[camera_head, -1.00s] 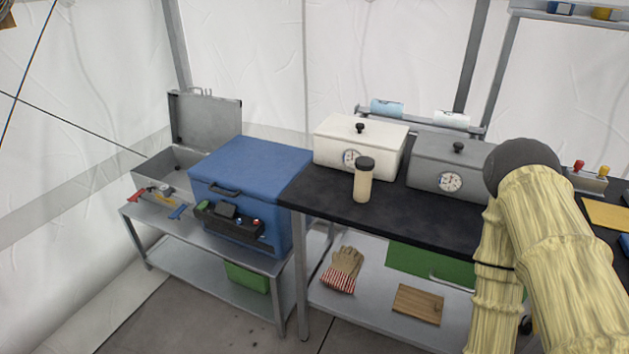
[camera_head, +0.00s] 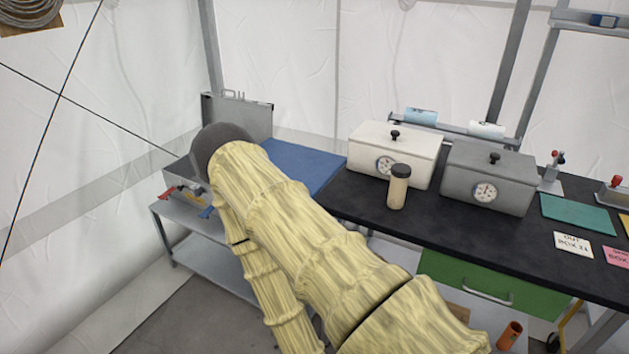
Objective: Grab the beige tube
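The beige tube (camera_head: 397,193) has a dark lid and stands upright on the black worktop (camera_head: 365,203), in front of the white box with a dial (camera_head: 377,144). Nothing touches it. My arm, in a pale yellow ribbed sleeve with a dark rounded end, crosses the lower left and middle of the view, to the left of the tube. My gripper itself does not show.
A grey box with a dial (camera_head: 487,178) stands right of the white one. A green drawer (camera_head: 500,284) is under the worktop. A teal sheet (camera_head: 578,214) and a white label card (camera_head: 573,243) lie at the right. An open grey case (camera_head: 238,115) stands at the left.

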